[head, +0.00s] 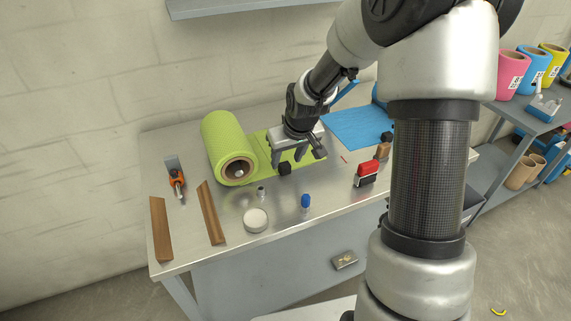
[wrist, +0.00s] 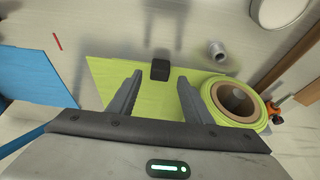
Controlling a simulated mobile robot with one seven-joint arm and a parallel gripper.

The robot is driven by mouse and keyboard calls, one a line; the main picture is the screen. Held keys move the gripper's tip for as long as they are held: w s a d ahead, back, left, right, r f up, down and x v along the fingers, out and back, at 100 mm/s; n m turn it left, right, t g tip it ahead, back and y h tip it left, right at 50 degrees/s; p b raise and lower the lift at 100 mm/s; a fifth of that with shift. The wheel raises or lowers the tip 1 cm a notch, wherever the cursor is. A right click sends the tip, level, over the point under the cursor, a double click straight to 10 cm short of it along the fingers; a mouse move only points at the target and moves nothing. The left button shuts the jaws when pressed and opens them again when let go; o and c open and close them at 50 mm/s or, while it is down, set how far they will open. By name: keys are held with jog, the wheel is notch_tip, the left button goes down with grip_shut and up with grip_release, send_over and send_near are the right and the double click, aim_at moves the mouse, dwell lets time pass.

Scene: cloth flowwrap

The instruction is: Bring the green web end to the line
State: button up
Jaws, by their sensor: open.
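The green roll (head: 219,138) lies on the table, and its flat green web (head: 316,152) runs right from it. The web's free end shows on the left in the wrist view (wrist: 98,78), short of a thin red line (head: 344,159) on the tabletop. The red line also shows in the wrist view (wrist: 57,41). A black block (wrist: 160,70) sits at the web's near edge. My gripper (wrist: 159,83) is open above the green web, with nothing between its fingers. The block appears just beyond the fingertips in the wrist view.
A blue web (head: 360,128) lies right of the line, with another black block (head: 387,138) by it. A red stamp (head: 367,174), blue-capped bottle (head: 306,203), white disc (head: 256,220), small metal piece (head: 261,192), wooden strips (head: 211,213) and orange-handled scraper (head: 176,179) occupy the table.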

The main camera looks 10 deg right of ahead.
jog(key=shift+x, duration=1.4)
jog(key=shift+c, duration=0.4)
grip_shut()
jog(key=shift+d, duration=0.15)
